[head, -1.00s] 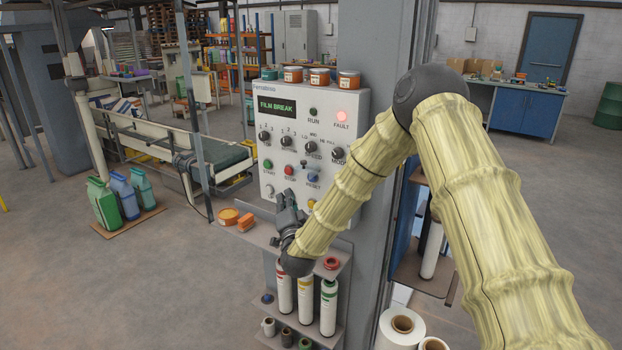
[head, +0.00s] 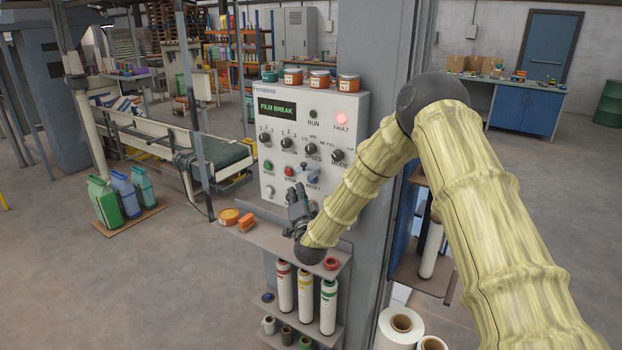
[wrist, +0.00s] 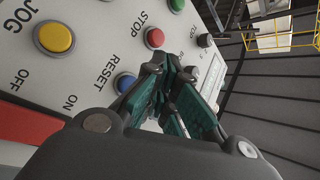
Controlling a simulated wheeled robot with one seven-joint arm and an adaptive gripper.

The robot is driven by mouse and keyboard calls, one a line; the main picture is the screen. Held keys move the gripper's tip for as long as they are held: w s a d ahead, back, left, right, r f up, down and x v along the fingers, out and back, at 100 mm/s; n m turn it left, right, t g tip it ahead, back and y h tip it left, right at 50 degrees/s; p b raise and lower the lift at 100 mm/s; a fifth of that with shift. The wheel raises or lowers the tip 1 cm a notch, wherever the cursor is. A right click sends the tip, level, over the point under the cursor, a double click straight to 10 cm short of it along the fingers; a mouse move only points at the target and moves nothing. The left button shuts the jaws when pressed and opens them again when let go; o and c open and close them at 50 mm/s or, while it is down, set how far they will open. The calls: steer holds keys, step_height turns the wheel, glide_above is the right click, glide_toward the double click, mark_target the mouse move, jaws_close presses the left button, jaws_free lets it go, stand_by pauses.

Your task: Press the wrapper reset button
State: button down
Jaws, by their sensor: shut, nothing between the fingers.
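The wrapper control panel (head: 280,110) is a pale box on a grey column. Its display (head: 277,108) reads FILM BREAK, and the red FAULT lamp (head: 341,119) is lit. The blue RESET button (head: 313,179) sits at the lower right of the button row, right of the red STOP button (head: 290,171). My gripper (head: 297,188) is shut and empty in front of the panel, just below these buttons. In the wrist view, the blue RESET button (wrist: 125,82) shows beside my gripper's fingers (wrist: 172,75), partly hidden. Contact with it cannot be told.
The green START button (head: 268,165), selector knobs and a small lever are close by. In the wrist view a yellow JOG button (wrist: 55,38) is near. Jars (head: 348,82) stand on top of the panel. A shelf (head: 270,242) with orange items juts out below.

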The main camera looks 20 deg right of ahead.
steer(key=shift+w+d+b, duration=0.7)
steer(key=shift+w+d, duration=0.3)
steer(key=shift+d, duration=0.25)
steer(key=shift+w+d+b, duration=0.55)
steer(key=shift+d+b, duration=0.15)
steer(key=shift+b, duration=0.1)
stand_by(1.7)
steer(key=shift+s+a, duration=0.1)
steer(key=shift+a, duration=0.05)
steer(key=shift+s+a+b, duration=0.3)
steer(key=shift+s+a, duration=0.2)
steer(key=shift+a, duration=0.05)
stand_by(0.5)
steer(key=s+a, duration=0.1)
steer(key=a, duration=0.1)
steer(key=s+a+b, duration=0.1)
steer(key=s+a, duration=0.1)
stand_by(0.5)
stand_by(0.5)
